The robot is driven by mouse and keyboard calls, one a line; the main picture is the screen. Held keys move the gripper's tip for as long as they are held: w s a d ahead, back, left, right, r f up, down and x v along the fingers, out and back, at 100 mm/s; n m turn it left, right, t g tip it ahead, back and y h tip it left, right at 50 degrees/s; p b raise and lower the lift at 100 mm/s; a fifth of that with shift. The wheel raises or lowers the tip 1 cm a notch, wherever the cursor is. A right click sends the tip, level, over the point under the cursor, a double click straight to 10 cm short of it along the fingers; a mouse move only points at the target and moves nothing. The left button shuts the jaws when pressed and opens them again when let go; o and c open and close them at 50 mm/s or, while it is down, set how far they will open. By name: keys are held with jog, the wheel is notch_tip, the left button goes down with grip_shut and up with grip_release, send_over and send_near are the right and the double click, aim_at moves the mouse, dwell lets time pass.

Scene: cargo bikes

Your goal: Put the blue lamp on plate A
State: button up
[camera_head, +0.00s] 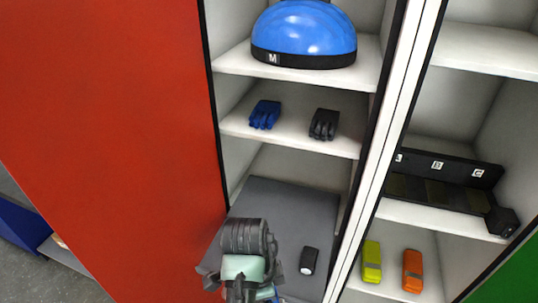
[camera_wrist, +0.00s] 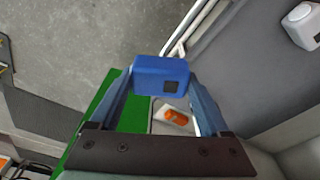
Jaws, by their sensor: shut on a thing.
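The blue lamp (camera_wrist: 160,68), a small blue block with a dark square on one face, is between the fingertips of my gripper (camera_wrist: 162,82) in the wrist view. My gripper is shut on it and holds it clear of surfaces. In the head view my wrist covers the lower middle, and I cannot clearly make out the lamp. A black stand (camera_head: 485,174) with labels B and C and dark flat plates stands on the right locker's middle shelf. A label at its left end is partly cut off by the locker frame, so plate A is mostly hidden.
Yellow (camera_head: 372,262) and orange (camera_head: 412,270) items stand below the stand. A blue helmet (camera_head: 303,35) and gloves (camera_head: 265,114) are on shelves above. The red door (camera_head: 110,130) and white locker frame (camera_head: 385,150) bound the space.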

jog(key=s+f+n+t+y, duration=0.1)
jog(key=s+f+n, duration=0.3)
jog(key=n, duration=1.2)
jog(key=s, duration=0.3)
jog(key=shift+s+t+y, duration=0.3)
jog(key=shift+s+y, duration=0.1)
